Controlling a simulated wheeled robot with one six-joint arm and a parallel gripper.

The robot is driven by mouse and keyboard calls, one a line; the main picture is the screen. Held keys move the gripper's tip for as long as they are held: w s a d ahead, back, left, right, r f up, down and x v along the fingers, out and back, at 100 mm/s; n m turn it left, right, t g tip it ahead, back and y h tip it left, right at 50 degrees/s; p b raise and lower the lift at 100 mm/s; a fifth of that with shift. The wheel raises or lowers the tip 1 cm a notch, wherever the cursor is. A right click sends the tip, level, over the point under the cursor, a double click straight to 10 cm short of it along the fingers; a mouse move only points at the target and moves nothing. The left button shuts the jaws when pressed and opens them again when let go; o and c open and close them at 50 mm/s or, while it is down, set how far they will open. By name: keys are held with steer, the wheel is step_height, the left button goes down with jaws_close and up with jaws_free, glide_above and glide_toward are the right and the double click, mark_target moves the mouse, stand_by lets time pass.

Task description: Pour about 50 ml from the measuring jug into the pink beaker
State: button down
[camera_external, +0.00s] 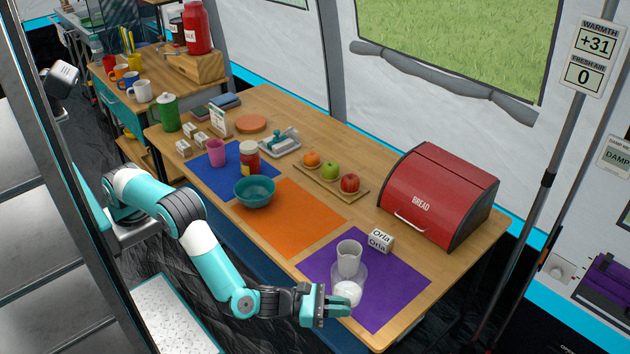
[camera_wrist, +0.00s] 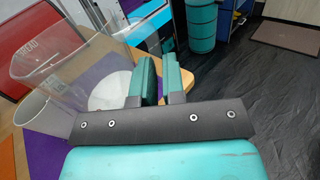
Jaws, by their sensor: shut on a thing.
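The clear measuring jug (camera_external: 361,276) holds white liquid and is over the purple mat near the table's front right. I cannot tell whether its base touches the mat. My gripper (camera_external: 337,304) is shut on its near side. In the wrist view the jug (camera_wrist: 75,62) is left of my gripper (camera_wrist: 160,80), with the liquid low inside it; the exact grip spot is unclear. The pink beaker (camera_external: 217,153) stands upright on the blue mat, far left of my gripper. It does not show in the wrist view.
A pale translucent cup (camera_external: 349,252) stands just behind the jug, near an Orla box (camera_external: 380,240) and the red bread bin (camera_external: 437,195). A teal bowl (camera_external: 256,196) and a red jar (camera_external: 249,162) stand near the pink beaker. The orange mat (camera_external: 295,220) is mostly clear.

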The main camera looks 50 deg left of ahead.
step_height(320, 180, up, 13)
steer(key=w+a+f+n+t+y+b, duration=0.1)
steer(key=w+a+n+t+y, duration=0.3)
steer(key=w+a, duration=0.95)
steer(key=w+a+n+t+y, duration=0.2)
steer(key=w+a+n+y, duration=0.3)
steer(key=w+a, duration=0.85)
steer(key=s+a+r+n+g+y, duration=0.1)
steer(key=a+n+y, duration=0.35)
steer(key=a, duration=1.45)
steer(key=a+n+g+y, duration=0.15)
steer(key=a+y, duration=0.65)
steer(key=a, duration=1.1)
steer(key=f, duration=0.3)
steer(key=f+b, duration=0.1)
steer(key=shift+s+d+f, duration=0.2)
steer(key=shift+d+f, duration=0.1)
steer(key=shift+r, duration=0.1)
